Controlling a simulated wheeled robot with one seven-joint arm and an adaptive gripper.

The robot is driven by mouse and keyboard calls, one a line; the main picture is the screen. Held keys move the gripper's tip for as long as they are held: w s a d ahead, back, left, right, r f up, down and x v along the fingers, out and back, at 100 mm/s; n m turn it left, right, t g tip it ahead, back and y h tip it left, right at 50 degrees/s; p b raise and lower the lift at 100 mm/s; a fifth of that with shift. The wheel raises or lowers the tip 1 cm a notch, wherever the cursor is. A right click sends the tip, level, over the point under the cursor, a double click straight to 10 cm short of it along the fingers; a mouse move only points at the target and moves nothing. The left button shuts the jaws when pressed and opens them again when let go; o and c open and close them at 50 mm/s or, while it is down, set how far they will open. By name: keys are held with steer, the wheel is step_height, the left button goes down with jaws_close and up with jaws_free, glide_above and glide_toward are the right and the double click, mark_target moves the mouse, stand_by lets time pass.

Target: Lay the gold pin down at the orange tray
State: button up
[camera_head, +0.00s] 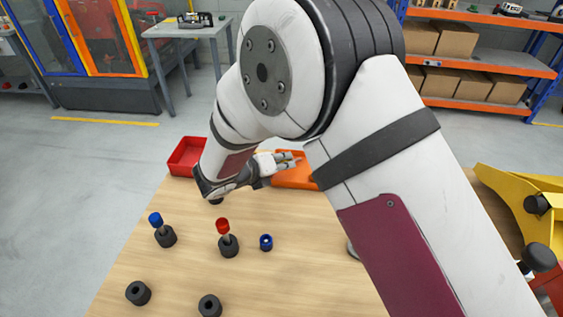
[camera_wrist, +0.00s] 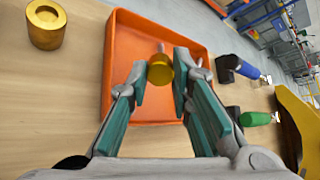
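The gold pin (camera_wrist: 160,72) shows in the wrist view, its round gold head between my fingertips and its thin pale shaft pointing up the picture. My gripper (camera_wrist: 160,80) has its two teal pads against the sides of the head. The orange tray (camera_wrist: 122,38) lies behind the pin in that view. Whether the pin touches the tray floor cannot be told. In the head view my gripper (camera_head: 289,161) is over the left part of the orange tray (camera_head: 290,181), and my arm hides the tray's right side.
A gold cylinder (camera_wrist: 46,27) stands left of the tray. Blue (camera_wrist: 245,69) and green (camera_wrist: 255,118) pieces with black parts are to its right. A red tray (camera_head: 186,157), a red-topped pin (camera_head: 223,226), a blue-topped pin (camera_head: 155,219) and black holders (camera_head: 138,293) are on the wooden table.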

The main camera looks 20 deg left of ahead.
steer(key=o, duration=0.5)
steer(key=v, duration=1.2)
steer(key=shift+r, duration=0.1)
